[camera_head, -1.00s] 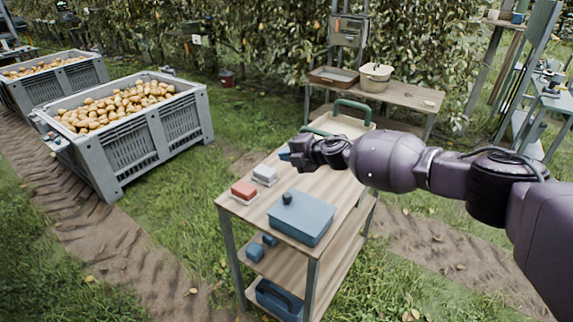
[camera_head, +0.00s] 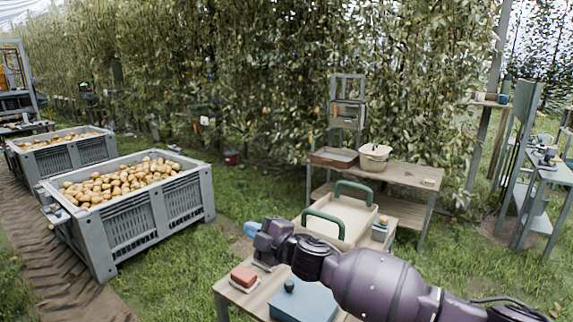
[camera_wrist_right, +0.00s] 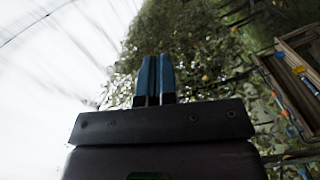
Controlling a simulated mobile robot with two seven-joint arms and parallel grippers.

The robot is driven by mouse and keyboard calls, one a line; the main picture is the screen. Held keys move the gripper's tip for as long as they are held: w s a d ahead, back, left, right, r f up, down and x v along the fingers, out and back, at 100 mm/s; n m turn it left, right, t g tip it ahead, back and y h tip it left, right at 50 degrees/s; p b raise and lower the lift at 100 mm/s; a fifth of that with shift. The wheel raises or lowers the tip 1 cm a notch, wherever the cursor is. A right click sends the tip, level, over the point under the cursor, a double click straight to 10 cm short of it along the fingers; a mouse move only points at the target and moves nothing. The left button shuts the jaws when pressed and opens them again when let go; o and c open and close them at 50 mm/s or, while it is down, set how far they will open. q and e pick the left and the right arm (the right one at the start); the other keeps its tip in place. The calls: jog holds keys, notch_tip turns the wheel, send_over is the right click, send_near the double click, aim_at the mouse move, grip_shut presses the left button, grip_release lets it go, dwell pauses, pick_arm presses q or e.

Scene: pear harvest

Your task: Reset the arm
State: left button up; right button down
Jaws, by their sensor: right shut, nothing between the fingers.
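My right arm comes in from the lower right in the head view. In the right wrist view the two blue fingers (camera_wrist_right: 153,80) are side by side and shut, with nothing held. Behind them are bright sky and foliage, tilted on its side. My left gripper is not in view.
On the table are a red block (camera_head: 244,276), a blue lidded box (camera_head: 301,302) and a tray with green handles (camera_head: 352,235). Grey bins (camera_head: 135,222) of pears stand left. A wooden bench (camera_head: 405,174) stands behind, before a hedge. Grass between is clear.

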jog(key=s+d+f+m+t+h+b, duration=0.15)
jog(key=s+d+f+m+h, duration=0.35)
jog(key=s+d+f+m, duration=0.6)
jog(key=s+d+f+m+t+h, duration=0.2)
jog(key=s+d+f+m+h, duration=0.45)
jog(key=d, duration=0.85)
jog(key=s+d+f+m+g+h, duration=0.1)
jog(key=s+d+f+m, duration=0.1)
jog(key=s+d+f, duration=0.2)
jog(key=s+d+f+m+g+h, duration=0.1)
jog(key=s+d+f, duration=0.4)
jog(key=s+f, duration=0.6)
jog(key=s+m+g, duration=0.1)
jog(key=s, duration=0.2)
jog(key=shift+s+d+m, duration=0.15)
jog(key=shift+s+m, duration=0.15)
jog(key=shift+m, duration=0.05)
jog(key=shift+g+h, duration=0.25)
